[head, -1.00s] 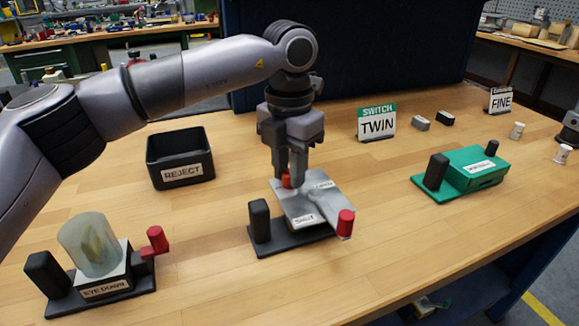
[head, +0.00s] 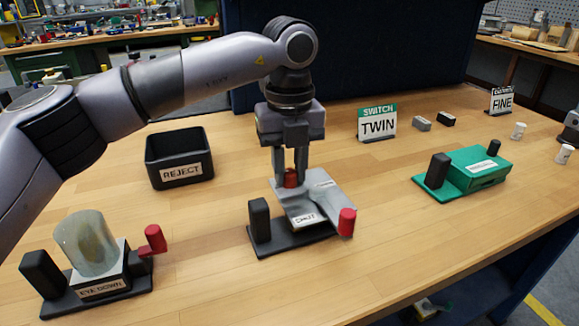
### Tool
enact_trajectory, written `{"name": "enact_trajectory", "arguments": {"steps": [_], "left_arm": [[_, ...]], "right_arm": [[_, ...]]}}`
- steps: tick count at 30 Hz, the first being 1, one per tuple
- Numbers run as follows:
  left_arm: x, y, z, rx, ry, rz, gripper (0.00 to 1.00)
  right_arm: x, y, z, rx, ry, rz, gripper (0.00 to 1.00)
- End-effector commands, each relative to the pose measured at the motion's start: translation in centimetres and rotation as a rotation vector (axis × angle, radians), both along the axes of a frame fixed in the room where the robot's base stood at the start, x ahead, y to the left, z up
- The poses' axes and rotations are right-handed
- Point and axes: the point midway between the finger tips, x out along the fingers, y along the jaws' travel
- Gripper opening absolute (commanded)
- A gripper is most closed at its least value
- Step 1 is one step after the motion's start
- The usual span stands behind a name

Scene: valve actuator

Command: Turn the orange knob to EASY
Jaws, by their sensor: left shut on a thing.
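A grey valve unit (head: 327,194) on a black base stands in the middle of the table. At its back is an orange-red knob (head: 291,178). My left gripper (head: 291,176) points straight down and is shut on this knob, with one finger on each side. A label on the unit's front seems to read SHUT; a second label farther back is too small to read. I cannot make out the word EASY anywhere. A red handle (head: 347,222) sticks out at the unit's right front. My right gripper is not in view.
A black REJECT bin (head: 179,159) stands behind left. An EYE DOWN unit (head: 92,250) with a clear cylinder is at front left, a green unit (head: 470,170) at right. TWIN (head: 377,123) and FINE (head: 501,101) signs stand behind. The table's front right is clear.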

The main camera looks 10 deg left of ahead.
Motion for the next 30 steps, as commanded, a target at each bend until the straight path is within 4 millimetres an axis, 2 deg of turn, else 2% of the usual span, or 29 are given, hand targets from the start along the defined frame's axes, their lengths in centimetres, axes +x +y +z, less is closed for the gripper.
{"name": "enact_trajectory", "arguments": {"steps": [12,30], "left_arm": [[0.02,-0.04,0.07,-0.003,-0.001,0.238,0.0],[0.02,-0.04,0.12,-0.002,-0.002,0.29,0.0]], "right_arm": [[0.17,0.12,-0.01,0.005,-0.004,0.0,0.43],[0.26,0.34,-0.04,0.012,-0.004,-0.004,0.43]]}}
